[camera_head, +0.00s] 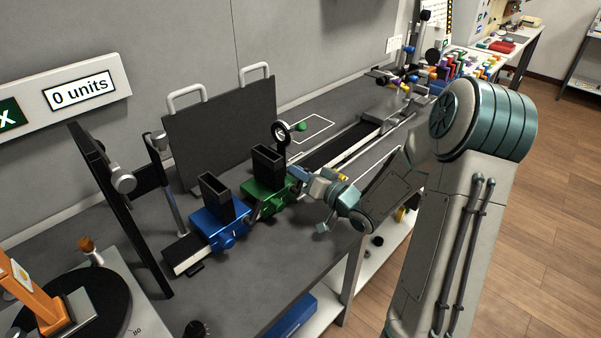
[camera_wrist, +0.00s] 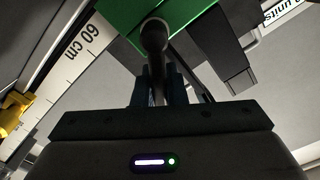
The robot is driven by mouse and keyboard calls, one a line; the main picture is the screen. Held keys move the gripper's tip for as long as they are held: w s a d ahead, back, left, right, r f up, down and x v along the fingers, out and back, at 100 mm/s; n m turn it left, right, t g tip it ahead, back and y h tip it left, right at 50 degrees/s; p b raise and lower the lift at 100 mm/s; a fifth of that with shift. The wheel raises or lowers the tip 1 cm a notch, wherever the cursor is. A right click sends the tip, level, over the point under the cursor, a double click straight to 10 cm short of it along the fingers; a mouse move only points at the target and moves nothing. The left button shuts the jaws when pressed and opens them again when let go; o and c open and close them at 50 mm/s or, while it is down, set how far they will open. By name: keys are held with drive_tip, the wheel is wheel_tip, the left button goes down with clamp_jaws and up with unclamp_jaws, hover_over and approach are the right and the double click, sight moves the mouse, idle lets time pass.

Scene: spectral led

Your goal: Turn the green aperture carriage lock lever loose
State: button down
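The green aperture carriage (camera_head: 262,198) sits on the bench rail, just right of the blue carriage (camera_head: 213,225). Its green underside or side (camera_wrist: 185,14) fills the top of the wrist view. A dark lever with a rounded end (camera_wrist: 154,36) runs from the green body down between my gripper's fingers (camera_wrist: 159,86). In the head view my gripper (camera_head: 299,175) is at the right front of the green carriage. The fingers stand close on both sides of the lever; whether they press on it is not clear. The lever is not clearly visible in the head view.
The rail (camera_head: 341,145) runs back right, with a scale (camera_wrist: 72,66) beside it. A dark panel (camera_head: 222,125) leans at the wall. The bench's front edge is close to my arm.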

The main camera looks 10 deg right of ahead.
drive_tip(key=n+b, duration=0.1)
drive_tip(key=a+n+b, duration=0.1)
drive_tip(key=n+b, duration=0.1)
drive_tip(key=shift+s+r, duration=0.1)
drive_tip(key=shift+s, duration=0.25)
drive_tip(key=shift+s+a+r+n+b, duration=0.15)
drive_tip(key=shift+a+n+b, duration=0.1)
drive_tip(key=shift+n+b, duration=0.45)
drive_tip(key=shift+s+a+r+n+b, duration=0.1)
drive_tip(key=shift+s+a+n+b, duration=0.1)
drive_tip(key=shift+n+b, duration=0.5)
drive_tip(key=c, duration=1.5)
unclamp_jaws()
drive_tip(key=shift+o, duration=0.2)
drive_tip(key=shift+r, duration=0.1)
